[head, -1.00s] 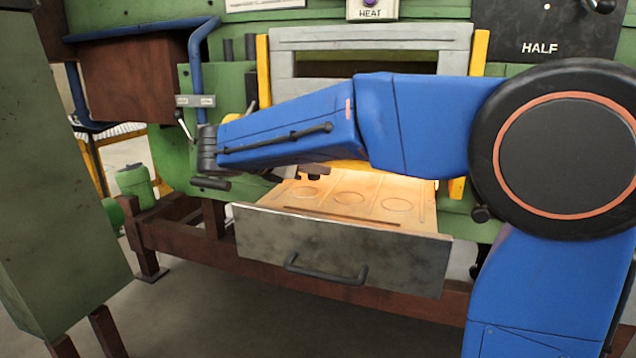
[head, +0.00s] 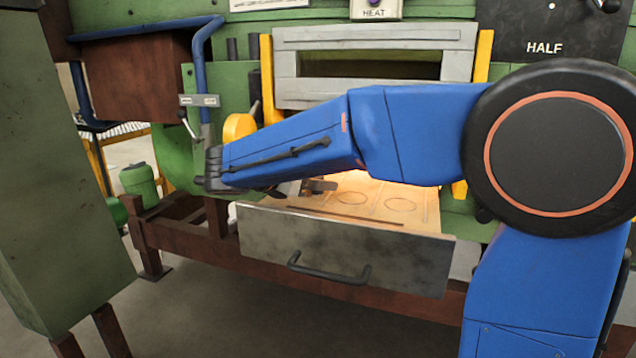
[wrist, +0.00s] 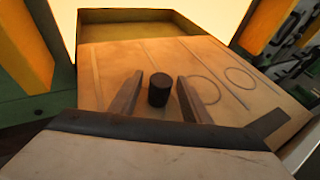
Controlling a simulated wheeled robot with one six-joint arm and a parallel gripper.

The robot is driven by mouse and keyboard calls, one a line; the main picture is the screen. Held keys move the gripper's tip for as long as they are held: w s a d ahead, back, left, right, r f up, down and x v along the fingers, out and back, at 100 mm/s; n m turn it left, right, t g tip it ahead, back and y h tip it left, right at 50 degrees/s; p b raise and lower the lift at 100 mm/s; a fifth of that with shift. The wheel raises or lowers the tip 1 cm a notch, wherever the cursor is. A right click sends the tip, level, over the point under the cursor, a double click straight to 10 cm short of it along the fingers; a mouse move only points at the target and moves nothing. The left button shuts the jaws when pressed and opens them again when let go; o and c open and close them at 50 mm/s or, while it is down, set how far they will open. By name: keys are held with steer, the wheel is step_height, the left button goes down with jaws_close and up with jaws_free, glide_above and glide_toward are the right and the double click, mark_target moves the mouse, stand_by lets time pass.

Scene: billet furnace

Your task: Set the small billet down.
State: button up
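The small billet (wrist: 158,88) is a short dark cylinder. In the wrist view it stands upright on the pale drawer plate (wrist: 120,60), left of two outlined circles. My gripper (wrist: 158,98) has a finger on each side of it, with a visible gap to both, so it is open around the billet and not clamped on it. Whether a circle lies under the billet cannot be told. In the head view my gripper (head: 318,186) shows only partly, low over the drawer's left part; the billet cannot be made out there.
The drawer front (head: 340,246) has a dark handle (head: 328,272) and stands pulled out below the glowing furnace opening. A raised grey door (head: 375,38) hangs between yellow posts above. A blue pipe (head: 197,75) and yellow part (head: 238,127) stand left of the drawer.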

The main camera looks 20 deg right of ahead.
steer(key=shift+r, duration=0.15)
steer(key=shift+s+a+r, duration=0.15)
steer(key=shift+a, duration=0.15)
steer(key=v, duration=1.1)
steer(key=shift+a, duration=0.1)
